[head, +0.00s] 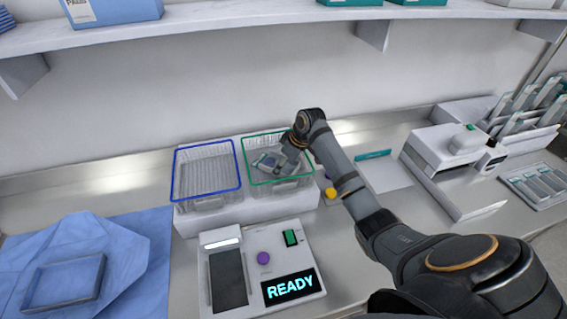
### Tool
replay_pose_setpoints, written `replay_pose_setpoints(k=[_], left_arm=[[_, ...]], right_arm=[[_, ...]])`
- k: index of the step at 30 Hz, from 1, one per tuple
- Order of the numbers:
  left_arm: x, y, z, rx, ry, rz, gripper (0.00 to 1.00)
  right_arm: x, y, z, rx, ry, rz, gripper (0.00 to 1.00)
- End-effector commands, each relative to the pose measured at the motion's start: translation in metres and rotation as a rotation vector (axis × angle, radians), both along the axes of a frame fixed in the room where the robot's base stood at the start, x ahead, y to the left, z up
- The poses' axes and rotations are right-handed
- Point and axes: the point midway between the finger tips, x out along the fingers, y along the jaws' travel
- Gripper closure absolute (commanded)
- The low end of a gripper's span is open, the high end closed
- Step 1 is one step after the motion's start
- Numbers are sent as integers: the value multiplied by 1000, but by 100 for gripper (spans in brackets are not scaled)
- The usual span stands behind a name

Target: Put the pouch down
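A pouch (268,164), grey-blue with a lighter edge, shows inside the green-rimmed wire basket (251,182). It looks tilted, and I cannot tell whether it rests on the basket's bottom. My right arm reaches in from the right, and my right gripper (284,160) is over the right side of this basket, right at the pouch. Its fingertips are small and dark against the pouch, so I cannot see whether they are closed on it. My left gripper is not in view.
A blue-rimmed basket (206,192) stands to the left on the same white riser (247,213). In front is a device with a READY display (290,288). A blue cloth (137,240) with a tray (64,280) lies left. A white machine (445,155) stands right. A shelf (250,20) runs above.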

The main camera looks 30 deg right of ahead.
Motion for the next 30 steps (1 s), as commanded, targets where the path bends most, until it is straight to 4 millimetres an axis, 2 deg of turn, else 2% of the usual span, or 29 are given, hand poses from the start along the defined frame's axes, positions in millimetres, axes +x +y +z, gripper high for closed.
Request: replay_pose_setpoints(k=[10, 14, 24, 30], left_arm=[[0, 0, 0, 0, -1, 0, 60], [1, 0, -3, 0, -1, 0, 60], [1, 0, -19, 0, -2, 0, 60], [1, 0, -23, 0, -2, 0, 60]], right_arm=[[0, 0, 1, 0, 0, 0, 5], [-2, -3, 11, -1, -4, -1, 5], [-29, -18, 84, -3, -4, -1, 5], [-38, -23, 109, 0, -2, 0, 5]])
